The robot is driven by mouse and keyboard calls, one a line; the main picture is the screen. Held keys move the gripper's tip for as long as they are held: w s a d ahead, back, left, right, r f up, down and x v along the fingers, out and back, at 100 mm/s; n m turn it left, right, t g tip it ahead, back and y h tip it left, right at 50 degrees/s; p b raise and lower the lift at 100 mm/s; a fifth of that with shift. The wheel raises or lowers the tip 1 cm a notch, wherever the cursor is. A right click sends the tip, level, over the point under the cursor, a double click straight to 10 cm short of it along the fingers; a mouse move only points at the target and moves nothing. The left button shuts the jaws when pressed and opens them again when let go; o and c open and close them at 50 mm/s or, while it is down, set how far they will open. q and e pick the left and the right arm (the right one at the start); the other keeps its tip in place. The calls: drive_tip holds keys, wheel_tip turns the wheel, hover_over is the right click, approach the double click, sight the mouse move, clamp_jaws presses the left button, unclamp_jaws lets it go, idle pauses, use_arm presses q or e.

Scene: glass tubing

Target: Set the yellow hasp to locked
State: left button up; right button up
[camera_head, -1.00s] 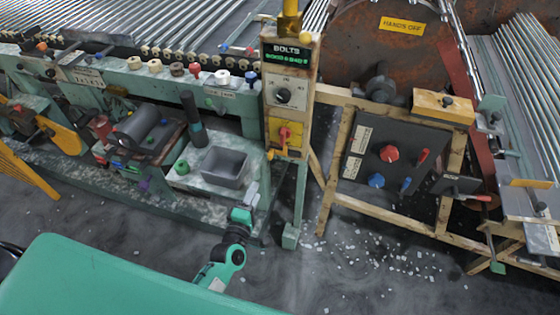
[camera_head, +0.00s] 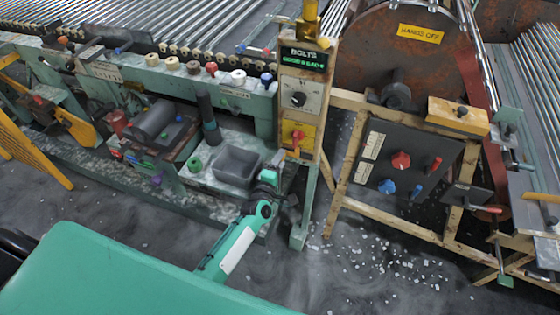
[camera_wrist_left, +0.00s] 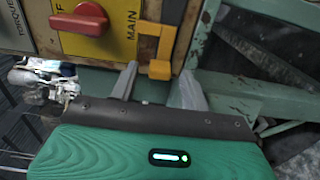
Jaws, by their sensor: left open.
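The yellow hasp (camera_wrist_left: 162,48) is a small hook-shaped bracket at the right edge of the yellow switch plate (camera_wrist_left: 110,30), beside the word MAIN. Its lower block (camera_wrist_left: 160,69) sits between and just beyond my fingertips in the left wrist view. My left gripper (camera_wrist_left: 160,84) is open, with one grey finger on each side of the block; I cannot tell whether they touch it. In the head view my left gripper (camera_head: 281,158) is just below the yellow plate (camera_head: 298,138), and the hasp is too small to make out clearly. My right gripper is not in view.
A red rotary knob (camera_wrist_left: 80,18) is on the yellow plate, left of the hasp. The plate is on a post under the BOLTS display (camera_head: 303,58). A grey bin (camera_head: 237,165) stands left of my gripper. A black panel with knobs (camera_head: 400,165) is at right.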

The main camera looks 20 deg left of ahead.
sight(293, 155)
use_arm(q)
drive_tip(key=shift+w, duration=0.25)
clamp_jaws()
drive_tip(key=shift+s+d, duration=0.1)
drive_tip(key=shift+d, duration=1.35)
unclamp_jaws()
drive_tip(key=shift+s, duration=0.1)
